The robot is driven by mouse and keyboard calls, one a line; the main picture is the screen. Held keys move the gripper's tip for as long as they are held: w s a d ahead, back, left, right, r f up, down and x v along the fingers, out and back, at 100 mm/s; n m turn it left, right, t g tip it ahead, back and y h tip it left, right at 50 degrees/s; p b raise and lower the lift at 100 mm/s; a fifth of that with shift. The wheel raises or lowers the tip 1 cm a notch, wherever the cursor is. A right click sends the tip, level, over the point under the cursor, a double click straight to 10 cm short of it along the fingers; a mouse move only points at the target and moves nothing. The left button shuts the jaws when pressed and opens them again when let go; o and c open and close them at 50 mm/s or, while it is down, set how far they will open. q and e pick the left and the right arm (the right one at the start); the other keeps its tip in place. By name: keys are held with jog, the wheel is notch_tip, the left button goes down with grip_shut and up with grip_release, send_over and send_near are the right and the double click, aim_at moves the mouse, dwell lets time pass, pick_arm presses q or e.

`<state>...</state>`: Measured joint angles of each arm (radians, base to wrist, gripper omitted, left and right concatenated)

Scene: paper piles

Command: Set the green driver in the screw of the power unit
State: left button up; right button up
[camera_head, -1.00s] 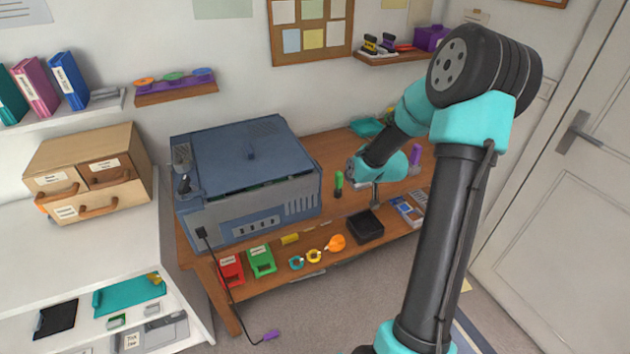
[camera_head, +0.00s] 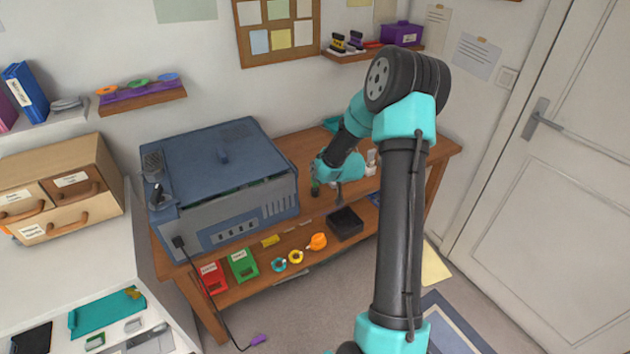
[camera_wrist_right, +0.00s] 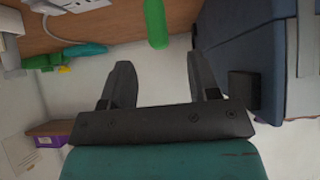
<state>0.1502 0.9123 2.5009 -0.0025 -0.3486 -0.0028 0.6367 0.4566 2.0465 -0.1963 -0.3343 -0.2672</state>
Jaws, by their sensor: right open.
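The green driver (camera_head: 315,188) stands on the wooden bench to the right of the power unit, partly hidden by my right gripper in the head view. Its bright green handle (camera_wrist_right: 156,24) shows at the top of the right wrist view. My right gripper (camera_wrist_right: 160,66) is open and empty, with the handle ahead of its fingers and apart from them. In the head view the right gripper (camera_head: 326,192) is beside the driver. The power unit is a large blue-grey box (camera_head: 245,218) with its lid on top. I cannot make out its screw. My left gripper is not in view.
The power unit's side (camera_wrist_right: 250,55) is close on the right in the wrist view. A black cable hangs at the left.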

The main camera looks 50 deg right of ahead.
jog(key=shift+x, duration=2)
jog(key=shift+x, duration=2.6)
jog(key=shift+s+d+f, duration=0.1)
jog(key=shift+c, duration=0.3)
jog(key=c, duration=1)
jog(key=shift+o, duration=0.2)
